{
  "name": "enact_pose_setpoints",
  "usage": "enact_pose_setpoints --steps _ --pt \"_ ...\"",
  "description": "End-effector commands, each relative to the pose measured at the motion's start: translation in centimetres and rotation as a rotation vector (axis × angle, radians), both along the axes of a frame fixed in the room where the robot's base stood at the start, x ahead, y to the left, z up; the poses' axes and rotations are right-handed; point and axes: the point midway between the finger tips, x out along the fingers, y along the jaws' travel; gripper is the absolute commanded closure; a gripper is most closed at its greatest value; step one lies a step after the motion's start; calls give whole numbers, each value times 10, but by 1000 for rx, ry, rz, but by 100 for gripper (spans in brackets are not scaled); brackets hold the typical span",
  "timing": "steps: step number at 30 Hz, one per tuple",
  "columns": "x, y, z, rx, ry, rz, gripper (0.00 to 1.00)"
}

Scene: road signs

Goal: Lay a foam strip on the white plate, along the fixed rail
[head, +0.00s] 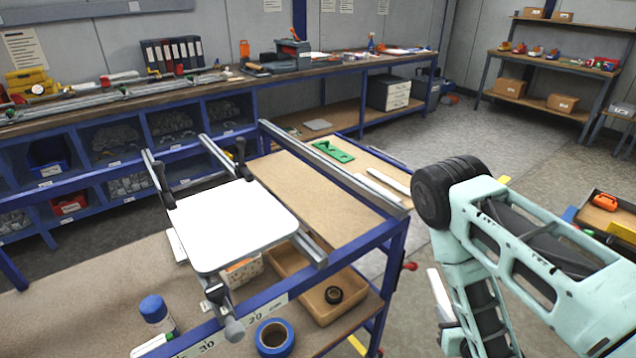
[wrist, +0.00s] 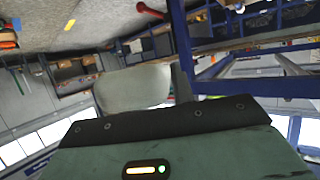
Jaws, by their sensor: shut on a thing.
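The white plate (head: 235,225) lies flat on a metal frame at the front of the workbench, with dark clamp handles at its far edge. A light metal rail (head: 312,250) passes at its right side, and a longer grey rail (head: 345,178) runs along the bench farther right; I cannot tell which is the fixed rail. A white strip (head: 440,296) shows beside my arm, apart from the plate. In the wrist view a pale, blurred foam strip (wrist: 125,88) is at my gripper (wrist: 140,94), which is shut on it. The fingertips are mostly hidden.
Two more white strips (head: 389,181) and a green part (head: 333,151) lie on the bench right of the grey rail. Below the plate are a blue tape roll (head: 273,338), a blue-capped bottle (head: 154,311) and a cardboard tray (head: 318,304). Bare board (head: 293,185) lies beyond the plate.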

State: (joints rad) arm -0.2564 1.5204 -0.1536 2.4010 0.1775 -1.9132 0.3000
Motion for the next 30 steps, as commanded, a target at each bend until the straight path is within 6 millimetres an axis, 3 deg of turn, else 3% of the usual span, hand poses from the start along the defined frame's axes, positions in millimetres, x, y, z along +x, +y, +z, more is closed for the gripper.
enact_pose_setpoints --steps 1,7,12,15,30 --pt "0 0 17 0 0 -1 100" --pt "0 0 40 0 0 0 100" --pt "0 0 53 1 0 -1 100" --pt "1 0 48 3 -1 -2 100" --pt "28 80 106 -3 13 149 100"
